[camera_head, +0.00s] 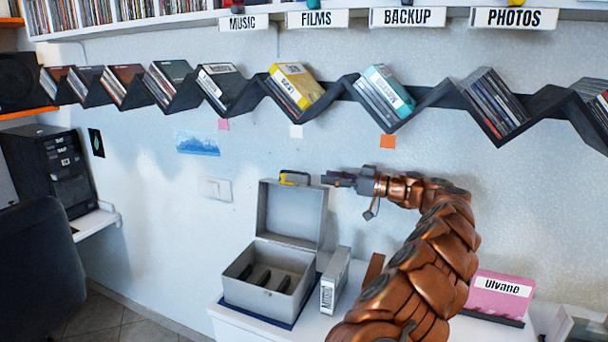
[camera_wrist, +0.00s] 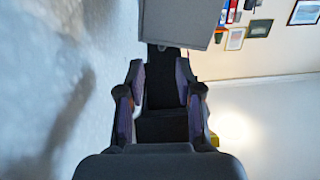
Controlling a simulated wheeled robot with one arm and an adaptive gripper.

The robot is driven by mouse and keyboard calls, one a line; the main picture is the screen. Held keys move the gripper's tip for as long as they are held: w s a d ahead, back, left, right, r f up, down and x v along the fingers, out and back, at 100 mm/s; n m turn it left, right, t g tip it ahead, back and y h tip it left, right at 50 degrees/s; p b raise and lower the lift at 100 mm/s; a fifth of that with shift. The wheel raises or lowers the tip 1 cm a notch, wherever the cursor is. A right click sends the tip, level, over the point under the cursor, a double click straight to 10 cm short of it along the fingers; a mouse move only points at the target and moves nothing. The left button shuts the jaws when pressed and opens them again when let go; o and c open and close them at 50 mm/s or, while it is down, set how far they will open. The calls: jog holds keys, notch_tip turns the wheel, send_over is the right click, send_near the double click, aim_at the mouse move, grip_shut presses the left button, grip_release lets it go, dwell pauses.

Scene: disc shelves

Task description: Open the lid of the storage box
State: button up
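The grey storage box (camera_head: 262,302) stands on the white surface, with its lid (camera_head: 290,212) raised upright near the wall. Its inside is exposed, with a few dark slots or items in it. A yellow and black handle (camera_head: 294,178) sits at the lid's upper edge. My gripper (camera_head: 326,180) is level with that edge, just right of the handle, and appears apart from it. In the wrist view my gripper (camera_wrist: 159,75) has its fingers spread, with dark shapes between them that I cannot identify. A grey panel, probably the lid (camera_wrist: 182,20), shows beyond the fingers.
A white case (camera_head: 334,280) stands right of the box. A pink box labelled Ulvane (camera_head: 500,294) is farther right. A zigzag disc shelf (camera_head: 340,95) runs along the wall above my arm. A dark chair (camera_head: 38,262) is at the left.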

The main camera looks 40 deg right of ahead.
aim_at(306, 175)
jog(key=p+x, duration=0.2)
jog(key=x, duration=0.4)
jog(key=shift+w+a+r, duration=0.1)
jog(key=shift+w+a, duration=0.05)
jog(key=shift+a, duration=0.15)
jog(key=shift+w+a, duration=0.25)
jog(key=shift+w, duration=0.3)
grip_shut()
